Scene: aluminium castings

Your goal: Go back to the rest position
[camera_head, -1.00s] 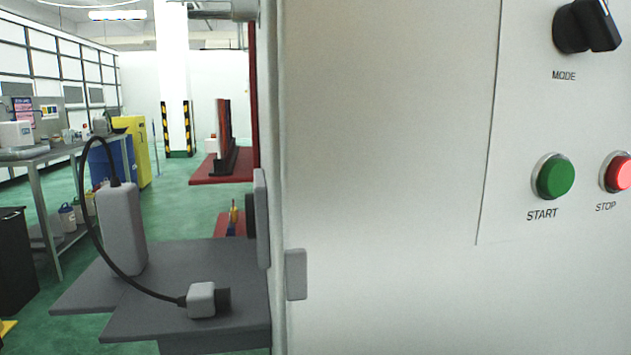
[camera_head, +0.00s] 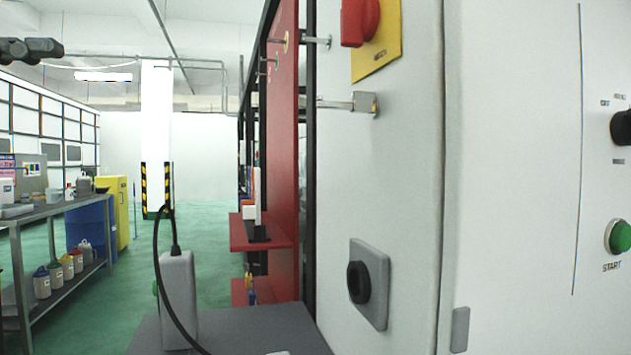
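A dark, jointed part that looks like my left gripper (camera_head: 32,49) shows at the top left edge, high in the air and touching nothing I can see. Only a small piece of it is in view, and I cannot tell whether its fingers are open or shut. I see nothing held in it. My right gripper is not in view.
A pale machine cabinet (camera_head: 405,230) fills the right, with a green START button (camera_head: 618,237) and a red switch (camera_head: 360,20). A grey box (camera_head: 178,300) with a cable stands on a grey shelf (camera_head: 262,330). A workbench (camera_head: 50,208) is left; green floor (camera_head: 125,285) lies open between.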

